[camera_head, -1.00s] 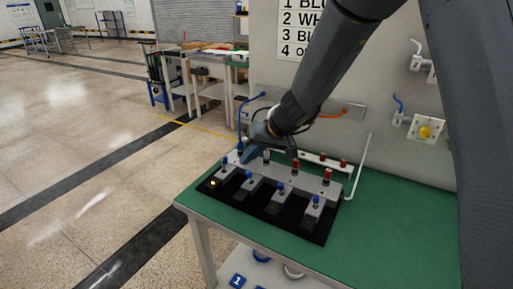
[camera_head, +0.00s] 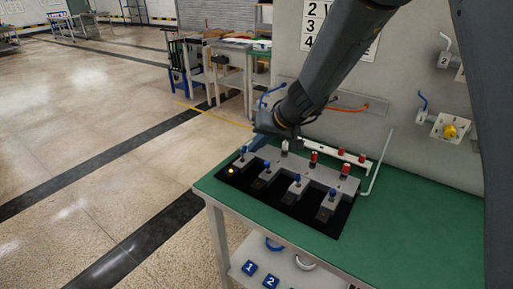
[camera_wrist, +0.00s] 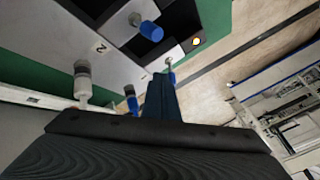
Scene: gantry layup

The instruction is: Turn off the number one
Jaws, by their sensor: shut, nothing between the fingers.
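A switch panel (camera_head: 293,213) with a black base and grey blocks lies on the green bench. The leftmost switch has a lit yellow lamp (camera_head: 231,171), also lit in the wrist view (camera_wrist: 196,41). Its lever (camera_head: 243,152) stands up beside my gripper (camera_head: 254,145). In the wrist view my gripper (camera_wrist: 161,84) is shut and empty. Its tip is close to this lever (camera_wrist: 168,62), whose blue end is partly hidden by the fingers; I cannot tell whether they touch. A neighbouring blue-tipped lever (camera_head: 267,166) stands to the right, beside a printed "2" in the wrist view.
Two further blue-tipped levers (camera_head: 298,180) stand rightward. Behind them are a white-capped post (camera_head: 285,147) and red-capped posts (camera_head: 313,158). A white bent rod (camera_head: 376,165) stands at the panel's right. The green bench top (camera_head: 420,215) is clear at right.

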